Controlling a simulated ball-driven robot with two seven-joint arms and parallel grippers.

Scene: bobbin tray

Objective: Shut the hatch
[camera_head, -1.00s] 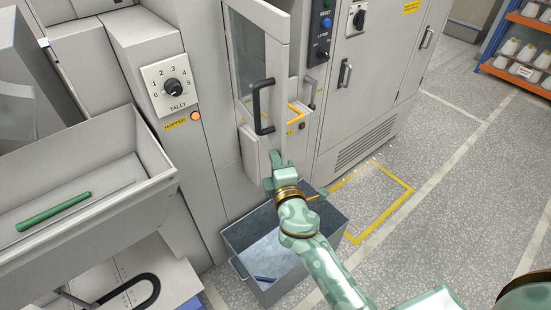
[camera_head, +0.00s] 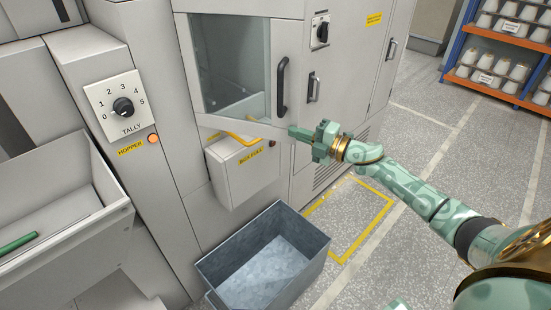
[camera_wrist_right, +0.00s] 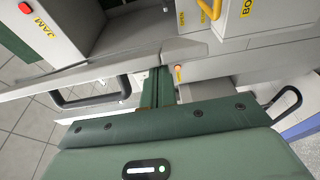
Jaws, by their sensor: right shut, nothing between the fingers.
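The hatch (camera_head: 287,45) is a pale grey framed door with a clear window and a black bar handle (camera_head: 282,87). In the right wrist view the hatch handle (camera_wrist_right: 88,97) shows at left, with a gap between door and cabinet. My right gripper (camera_head: 292,131) is shut and empty at the hatch's lower free corner. Its fingers (camera_wrist_right: 157,88) lie close to the door edge; I cannot tell whether they touch. My left gripper is out of view.
A box labelled full (camera_head: 243,170) juts out below the hatch. A grey open bin (camera_head: 215,272) stands on the floor beneath it. A hopper trough (camera_head: 105,212) with a green rod (camera_head: 18,243) is at left. The floor at right is clear, with a bobbin rack (camera_head: 455,75) behind.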

